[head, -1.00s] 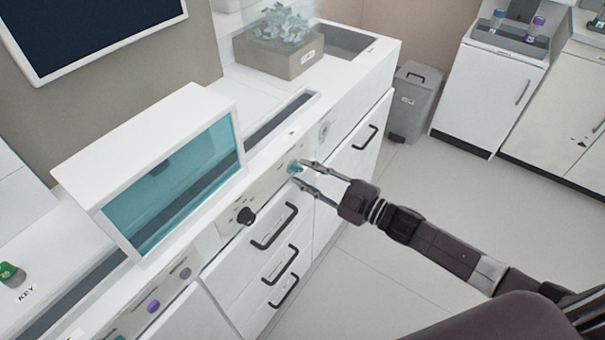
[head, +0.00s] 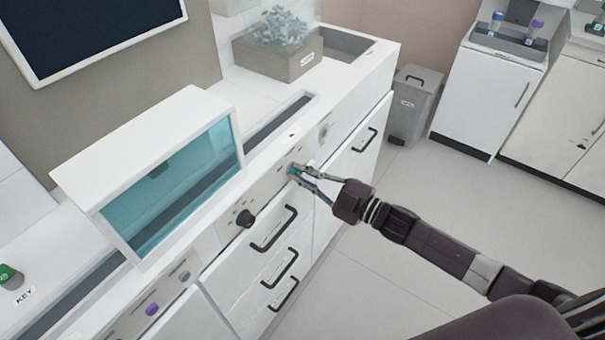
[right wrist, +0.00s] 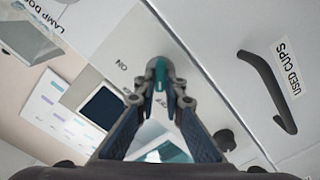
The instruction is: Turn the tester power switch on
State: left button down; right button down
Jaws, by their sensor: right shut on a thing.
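The tester power switch is a small teal knob (head: 295,170) on the white front panel, right of the black dial. In the right wrist view the teal switch (right wrist: 161,76) stands between my fingertips, near an "ON" mark on the panel. My right gripper (head: 300,172) reaches in from the right and is shut on the switch; it also shows in the right wrist view (right wrist: 160,88). The fingers cover part of the switch, so its exact angle is hard to tell. My left gripper is not in view.
A black dial (head: 245,217) sits left of the switch, above drawers with black handles (head: 275,228). A teal-windowed cabinet (head: 165,190) stands on the counter. A green-capped key (head: 10,276) lies far left. A grey bin (head: 413,105) and open floor are at right.

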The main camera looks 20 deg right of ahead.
jog(key=shift+m, duration=0.3)
jog(key=m+p, duration=0.2)
jog(key=m, duration=0.1)
jog(key=shift+r+m, duration=0.1)
jog(key=shift+m, duration=0.2)
jog(key=m, duration=0.4)
jog(key=m+p, duration=0.1)
jog(key=m, duration=0.4)
jog(key=m+p, duration=0.1)
jog(key=m, duration=0.3)
jog(key=shift+w+d+f+m, duration=0.2)
jog(key=shift+d+m, duration=0.1)
jog(key=c, duration=2)
grip_release()
